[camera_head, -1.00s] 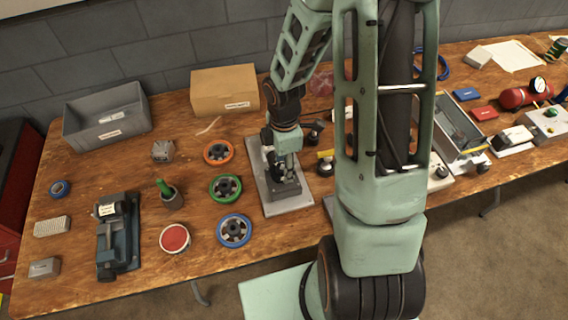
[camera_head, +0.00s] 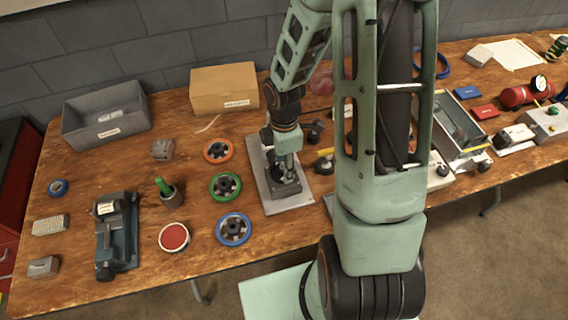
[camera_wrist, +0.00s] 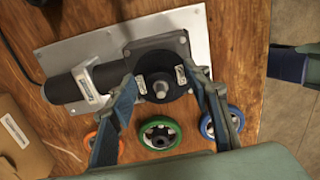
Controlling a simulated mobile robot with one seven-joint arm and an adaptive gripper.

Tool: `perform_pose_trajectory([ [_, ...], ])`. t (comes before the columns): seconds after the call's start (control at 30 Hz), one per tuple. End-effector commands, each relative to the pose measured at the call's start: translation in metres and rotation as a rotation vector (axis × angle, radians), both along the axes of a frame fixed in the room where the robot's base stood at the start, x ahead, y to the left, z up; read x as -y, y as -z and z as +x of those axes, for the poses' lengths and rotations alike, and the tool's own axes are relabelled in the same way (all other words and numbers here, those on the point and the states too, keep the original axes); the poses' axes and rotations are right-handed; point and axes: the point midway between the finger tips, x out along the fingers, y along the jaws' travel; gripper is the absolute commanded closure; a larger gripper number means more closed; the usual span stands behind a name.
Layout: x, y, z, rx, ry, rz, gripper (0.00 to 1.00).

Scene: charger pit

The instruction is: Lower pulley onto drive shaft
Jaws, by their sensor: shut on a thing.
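My gripper (camera_wrist: 164,84) points down over the gearmotor, its two fingers shut on the dark round pulley (camera_wrist: 158,67). A metal shaft tip (camera_wrist: 181,75) shows near the middle of the dark disc. I cannot tell whether the pulley is seated on the shaft or just above it. The black motor body (camera_wrist: 75,86) lies to the left on a light metal plate (camera_wrist: 110,45). In the head view my gripper (camera_head: 284,172) stands over the same plate (camera_head: 270,205), and the pulley is mostly hidden.
Three wheels with orange (camera_head: 218,140), green (camera_head: 225,174) and blue (camera_head: 248,226) rims lie left of the plate. A grey bin (camera_head: 68,127) and a cardboard box (camera_head: 222,98) stand at the back. A vise (camera_head: 118,240) and a red-topped round tin (camera_head: 174,237) are further left.

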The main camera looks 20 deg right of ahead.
Motion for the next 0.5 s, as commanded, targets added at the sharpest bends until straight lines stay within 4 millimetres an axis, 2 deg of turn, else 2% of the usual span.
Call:
perform_pose_trajectory([
  [0.03,0.0,0.002,0.0002,0.0,0.0,0.0,0.83],
  [0.07,0.0,0.0014,0.0003,0.001,0.0,0.0,0.53],
  [0.2,0.0,0.0009,0.0003,0.001,0.0,0.0,0.38],
  [0.23,0.0,0.0009,0.0003,0.001,0.0,0.0,0.35],
  [0.5,0.0,0.0007,0.0001,0.0,0.0,0.0,0.35],
])
